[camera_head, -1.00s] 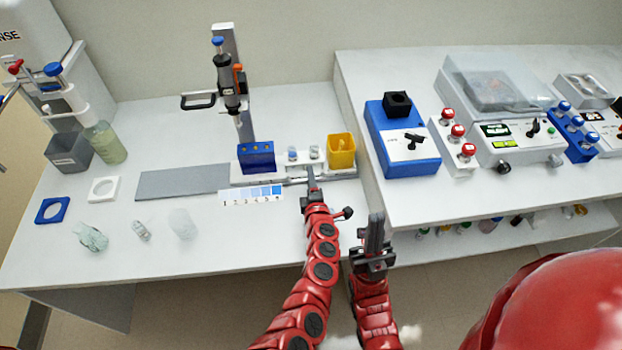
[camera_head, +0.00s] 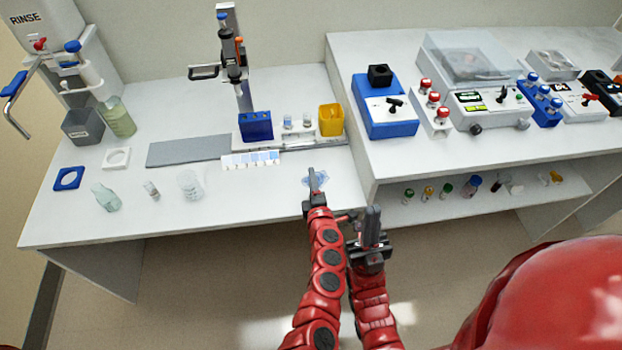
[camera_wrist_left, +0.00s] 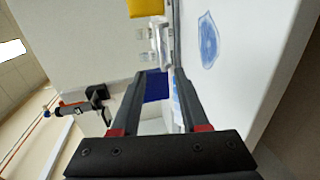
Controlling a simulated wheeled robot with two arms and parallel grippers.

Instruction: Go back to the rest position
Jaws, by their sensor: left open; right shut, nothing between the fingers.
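My left gripper (camera_head: 313,183) is over the front right part of the white left bench (camera_head: 240,205), beside a bluish wet-looking patch (camera_head: 316,178). In the left wrist view its two fingers (camera_wrist_left: 155,100) stand apart with nothing held between them. The patch (camera_wrist_left: 208,40) also shows there, to the right of the fingers. My right gripper (camera_head: 371,222) is just in front of the bench's right end, close beside my left arm. It is shut and empty.
A blue block (camera_head: 256,126), a yellow cup (camera_head: 330,120) and a colour strip (camera_head: 251,159) sit behind my left gripper.

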